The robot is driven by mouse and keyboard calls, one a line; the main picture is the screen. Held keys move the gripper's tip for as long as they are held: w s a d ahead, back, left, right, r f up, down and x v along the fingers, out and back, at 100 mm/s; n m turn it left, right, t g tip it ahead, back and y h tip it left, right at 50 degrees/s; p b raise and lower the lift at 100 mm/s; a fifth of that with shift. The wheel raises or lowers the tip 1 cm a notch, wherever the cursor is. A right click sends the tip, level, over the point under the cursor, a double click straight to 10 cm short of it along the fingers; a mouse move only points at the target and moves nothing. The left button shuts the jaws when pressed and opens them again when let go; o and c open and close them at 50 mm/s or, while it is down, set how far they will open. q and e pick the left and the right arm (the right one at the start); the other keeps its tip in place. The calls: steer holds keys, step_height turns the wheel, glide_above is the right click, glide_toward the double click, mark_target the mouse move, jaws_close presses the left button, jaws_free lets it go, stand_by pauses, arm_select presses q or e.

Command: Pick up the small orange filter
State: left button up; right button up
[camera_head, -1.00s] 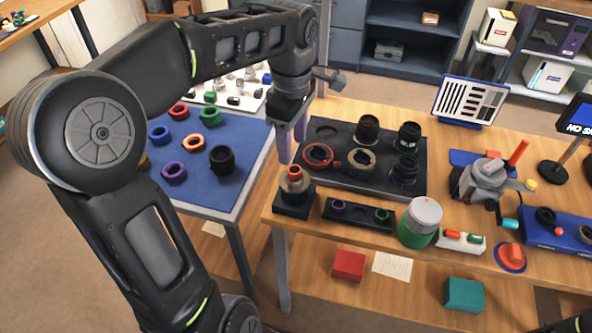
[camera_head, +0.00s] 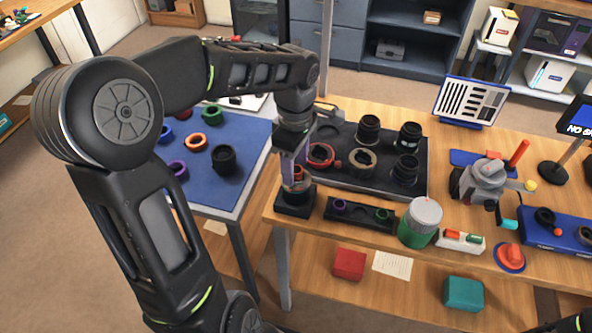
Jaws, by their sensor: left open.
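A small orange-red ring (camera_head: 298,172) sits on top of a lens on a black block (camera_head: 295,205) at the table's left front corner. It looks like the small orange filter. My left gripper (camera_head: 294,184) points down over it with its jaws open, the fingers at the ring's height. The fingers hide part of the ring, and I cannot tell whether they touch it. Another orange ring (camera_head: 196,141) lies on the blue mat at the left. My right gripper is out of view.
A black tray (camera_head: 330,181) with lenses and a red ring (camera_head: 320,155) lies just behind. A dark holder (camera_head: 358,216) with small purple and green rings and a green-sided jar (camera_head: 420,222) stand to the right. The blue mat (camera_head: 230,190) holds several rings.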

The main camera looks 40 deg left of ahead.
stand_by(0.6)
arm_select(q)
jaws_close()
stand_by(0.3)
